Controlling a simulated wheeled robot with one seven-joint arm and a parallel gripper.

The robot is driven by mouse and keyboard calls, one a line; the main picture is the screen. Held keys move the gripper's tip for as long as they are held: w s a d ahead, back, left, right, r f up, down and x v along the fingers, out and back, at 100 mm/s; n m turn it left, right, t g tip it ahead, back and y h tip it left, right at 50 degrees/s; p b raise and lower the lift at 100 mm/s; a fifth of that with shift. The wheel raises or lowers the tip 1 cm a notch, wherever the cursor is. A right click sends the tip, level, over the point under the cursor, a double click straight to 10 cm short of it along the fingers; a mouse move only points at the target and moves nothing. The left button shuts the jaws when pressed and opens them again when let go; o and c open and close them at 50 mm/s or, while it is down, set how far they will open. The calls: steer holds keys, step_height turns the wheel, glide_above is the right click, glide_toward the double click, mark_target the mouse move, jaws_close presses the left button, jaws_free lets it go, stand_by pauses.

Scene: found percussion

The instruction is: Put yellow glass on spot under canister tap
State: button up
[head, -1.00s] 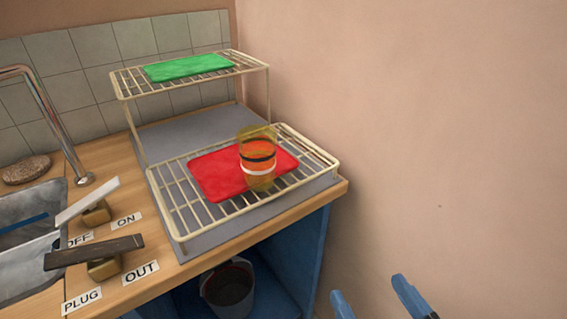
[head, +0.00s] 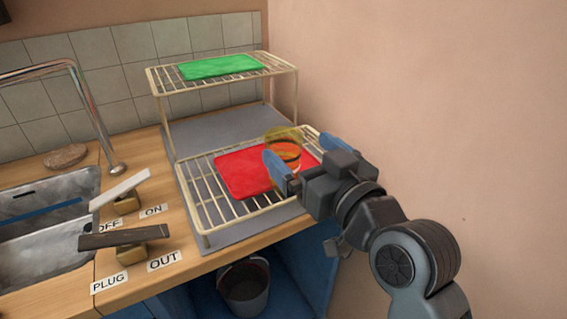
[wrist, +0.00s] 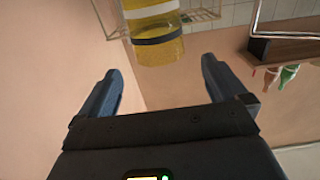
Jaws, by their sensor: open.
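The yellow glass (head: 284,137), see-through with a dark and a white band, stands upright on a red cloth (head: 238,176) on the lower wire rack. My gripper (head: 303,156) is open, its blue fingers in front of the glass, hiding its lower part. In the wrist view the yellow glass (wrist: 154,40) is at the top middle, beyond the fingertips and roughly centred between them. My open gripper (wrist: 158,62) is empty. No canister tap or spot under it shows in these views.
A green cloth (head: 220,67) lies on the upper rack. The sink (head: 45,240), steel faucet (head: 90,110) and two levers stand at the left. The plain wall (head: 430,90) is close on the right. A bucket (head: 244,285) sits under the counter. The wrist view shows a shelf (wrist: 290,52) with bottles.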

mark_target(284, 136)
steer(key=x, duration=0.3)
steer(key=p+x, duration=0.1)
steer(key=x, duration=0.2)
steer(key=shift+w+a+f, duration=0.2)
steer(key=shift+c, duration=0.2)
steer(key=c, duration=1.5)
steer(key=shift+c, duration=0.9)
steer(key=shift+r, duration=0.15)
